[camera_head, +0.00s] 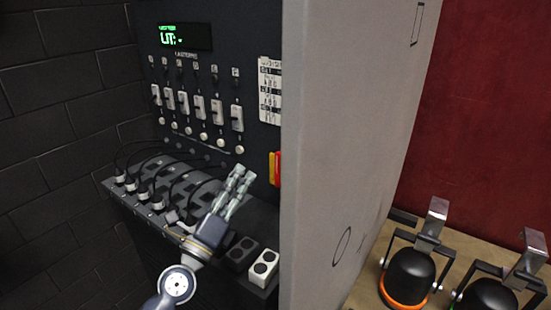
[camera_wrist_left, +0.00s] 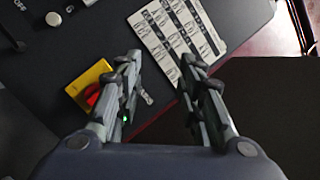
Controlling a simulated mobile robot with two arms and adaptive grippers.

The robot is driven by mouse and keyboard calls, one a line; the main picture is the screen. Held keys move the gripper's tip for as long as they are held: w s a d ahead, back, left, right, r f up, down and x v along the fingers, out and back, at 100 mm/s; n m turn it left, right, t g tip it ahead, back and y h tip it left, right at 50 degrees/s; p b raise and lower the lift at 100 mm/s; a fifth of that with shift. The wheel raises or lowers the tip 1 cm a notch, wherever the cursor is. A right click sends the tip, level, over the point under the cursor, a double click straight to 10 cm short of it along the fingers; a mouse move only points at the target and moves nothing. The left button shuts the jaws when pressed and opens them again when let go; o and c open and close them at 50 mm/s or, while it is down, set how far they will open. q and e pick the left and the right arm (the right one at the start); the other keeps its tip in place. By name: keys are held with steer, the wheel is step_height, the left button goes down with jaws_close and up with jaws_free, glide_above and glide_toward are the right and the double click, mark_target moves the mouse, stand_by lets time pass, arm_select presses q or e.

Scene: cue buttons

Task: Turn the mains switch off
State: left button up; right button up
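The mains switch (camera_head: 275,168) is a yellow plate with a red part, at the right edge of the dark panel in the head view, partly hidden by the grey door. In the left wrist view its yellow plate and red knob (camera_wrist_left: 90,92) sit left of the fingers, and one finger overlaps its right side. My left gripper (camera_head: 241,173) is in front of the panel, a little left of the switch. In the left wrist view the two fingers (camera_wrist_left: 160,63) are apart with nothing between them. Whether a finger touches the switch I cannot tell. My right gripper is not in view.
The grey door (camera_head: 345,150) stands just right of the switch. Several faders (camera_head: 200,108) and a green display (camera_head: 185,37) are on the panel. Cables and a socket box (camera_head: 264,268) lie below. A printed label (camera_head: 269,90) is above the switch. Black lamps (camera_head: 410,275) stand at right.

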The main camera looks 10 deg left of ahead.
mark_target(277, 158)
arm_select(q)
steer(key=w+d+m+g+p, duration=0.1)
steer(key=w+m, duration=0.3)
steer(key=w, duration=0.1)
steer(key=w+d+f+m+g+h+p, duration=0.1)
steer(key=w+d+m+g, duration=0.1)
steer(key=w+m, duration=0.2)
steer(key=w+d+f+m+g+p, duration=0.1)
steer(key=w+m+g, duration=0.1)
steer(key=w+m, duration=0.2)
steer(key=shift+x, duration=1.05)
steer(key=shift+w+d+f, duration=0.15)
steer(key=shift+w+d, duration=0.1)
steer(key=shift+w, duration=0.15)
jaws_close()
